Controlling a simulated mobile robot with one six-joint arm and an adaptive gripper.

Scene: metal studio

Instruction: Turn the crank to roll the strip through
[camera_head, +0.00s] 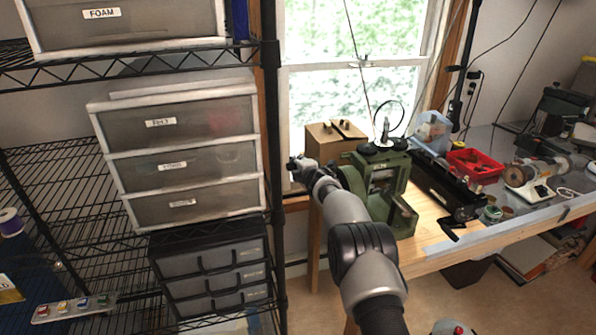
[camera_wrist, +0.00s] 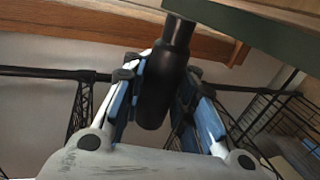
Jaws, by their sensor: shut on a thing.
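The green rolling mill (camera_head: 382,185) stands on the wooden bench in the head view, right of my arm. In the wrist view, the black cylindrical crank handle (camera_wrist: 155,95) lies between the blue-padded fingers of my gripper (camera_wrist: 160,78). The fingers are shut on it, one on each side. The rest of the crank is not clearly visible. In the head view my arm reaches up to the mill's left side, and I cannot make out the fingers there. I cannot make out the strip in either view.
The bench (camera_head: 425,240) also bears a red bin (camera_head: 473,165), a small white-based machine (camera_head: 530,178) and a wooden block (camera_head: 335,140). A black wire shelf with white drawers (camera_head: 180,155) stands close on the left. A window (camera_head: 350,70) is behind.

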